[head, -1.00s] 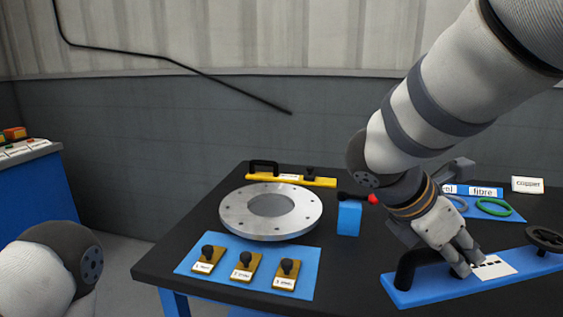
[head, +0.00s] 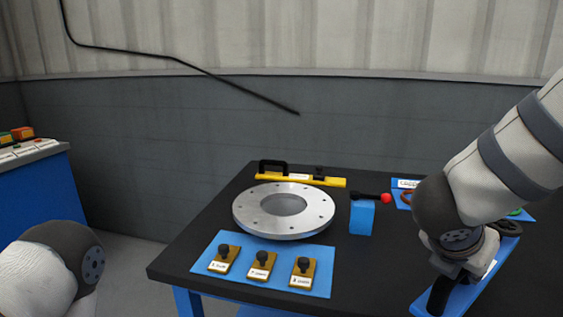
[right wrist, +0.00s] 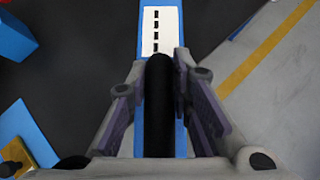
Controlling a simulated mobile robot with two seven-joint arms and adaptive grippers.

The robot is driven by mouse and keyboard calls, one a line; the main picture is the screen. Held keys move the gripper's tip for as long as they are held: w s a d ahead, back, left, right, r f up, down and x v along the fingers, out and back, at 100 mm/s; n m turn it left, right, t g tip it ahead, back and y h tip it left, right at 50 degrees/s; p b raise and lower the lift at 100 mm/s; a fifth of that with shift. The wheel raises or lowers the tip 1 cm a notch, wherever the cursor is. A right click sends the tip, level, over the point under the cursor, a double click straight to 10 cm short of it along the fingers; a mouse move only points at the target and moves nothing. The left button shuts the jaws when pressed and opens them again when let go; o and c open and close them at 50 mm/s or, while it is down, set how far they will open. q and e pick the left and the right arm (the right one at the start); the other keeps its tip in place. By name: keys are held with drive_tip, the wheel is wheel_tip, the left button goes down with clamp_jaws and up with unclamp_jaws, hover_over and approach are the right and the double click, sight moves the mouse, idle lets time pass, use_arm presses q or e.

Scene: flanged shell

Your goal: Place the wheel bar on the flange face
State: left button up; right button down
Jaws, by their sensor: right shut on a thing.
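The wheel bar (head: 428,306) is a blue bar with a black handle and a black wheel (head: 509,228), at the right of the table, running from lower left to upper right. My right gripper is shut on its black handle (right wrist: 158,105), which fills the gap between the fingers (right wrist: 160,118) in the right wrist view. The fingertips are mostly hidden behind my arm in the head view. I cannot tell whether the bar touches the table. The flange face (head: 256,222) is a silver drilled ring lying free left of the bar. My left gripper is out of view.
A blue block (head: 361,219) with a red-knobbed lever stands between flange and bar. A blue mat (head: 233,277) with several knobbed brown pieces lies before the flange. A yellow bar (head: 331,182) with a black handle lies behind it. Table (head: 375,275) is clear between mat and bar.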

drive_tip(key=a+f+n+t+y, duration=0.1)
drive_tip(key=n, duration=0.1)
drive_tip(key=a+f+n+t+y, duration=0.1)
drive_tip(key=f, duration=0.1)
drive_tip(key=a+f+n+y, duration=0.1)
drive_tip(key=a+f+n, duration=0.1)
drive_tip(key=shift+w+n+t+y, duration=0.15)
drive_tip(key=shift+n+t+y, duration=0.15)
drive_tip(key=shift+t, duration=0.1)
drive_tip(key=s+a+f+n+t+y, duration=0.1)
drive_tip(key=s+a+f+n+y, duration=0.1)
drive_tip(key=a+n, duration=0.3)
drive_tip(key=a+y, duration=0.1)
drive_tip(key=a, duration=0.2)
drive_tip(key=shift+s+y, duration=0.4)
drive_tip(key=shift+f, duration=0.1)
